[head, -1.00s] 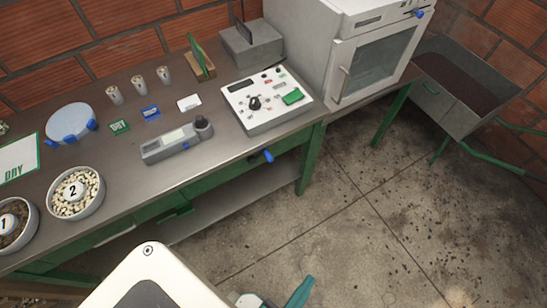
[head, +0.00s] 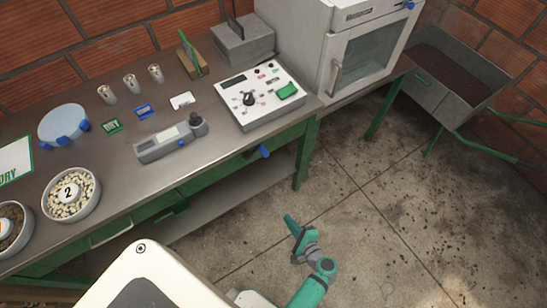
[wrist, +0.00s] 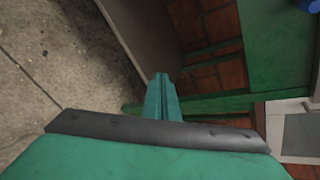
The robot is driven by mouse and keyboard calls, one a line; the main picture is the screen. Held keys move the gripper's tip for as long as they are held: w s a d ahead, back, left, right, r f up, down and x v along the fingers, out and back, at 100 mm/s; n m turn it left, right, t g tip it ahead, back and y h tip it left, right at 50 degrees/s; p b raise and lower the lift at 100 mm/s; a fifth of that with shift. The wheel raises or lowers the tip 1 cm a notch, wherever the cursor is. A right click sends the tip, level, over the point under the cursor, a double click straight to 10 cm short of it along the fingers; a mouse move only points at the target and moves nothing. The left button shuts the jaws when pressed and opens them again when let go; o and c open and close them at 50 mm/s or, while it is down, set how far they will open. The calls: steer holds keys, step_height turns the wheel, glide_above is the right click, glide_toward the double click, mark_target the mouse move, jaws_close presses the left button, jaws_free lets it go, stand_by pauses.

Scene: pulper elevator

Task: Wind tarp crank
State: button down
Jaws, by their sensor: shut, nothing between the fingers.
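I do not see a tarp or a crank that I can identify in either view. My gripper (head: 291,223) is in the head view, over the concrete floor in front of the bench, apart from the bench's green front. Its teal fingers point up and to the left in the picture. In the wrist view the fingers (wrist: 162,97) are together with nothing between them. Beyond them are floor, a green frame and brick wall.
A metal bench (head: 110,205) carries a control panel (head: 262,108), a grey handheld meter (head: 165,145) and bowls of beans (head: 70,195). A blue knob (head: 264,151) sticks out at its front edge. The floor (head: 390,230) is clear.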

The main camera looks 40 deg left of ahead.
steer(key=w+a+r+g+y, duration=0.1)
steer(key=w+a+r+y, duration=0.25)
steer(key=w+r, duration=0.35)
steer(key=w+a+r+g+y, duration=0.15)
steer(key=w+r+y, duration=0.3)
steer(key=r, duration=0.45)
steer(key=s+a+r, duration=0.1)
steer(key=a+r, duration=0.4)
steer(key=a, duration=0.5)
steer(key=shift+a+r+t+y, duration=0.15)
steer(key=shift+r+t+y, duration=0.05)
steer(key=shift+t+y, duration=0.15)
steer(key=shift+r, duration=0.15)
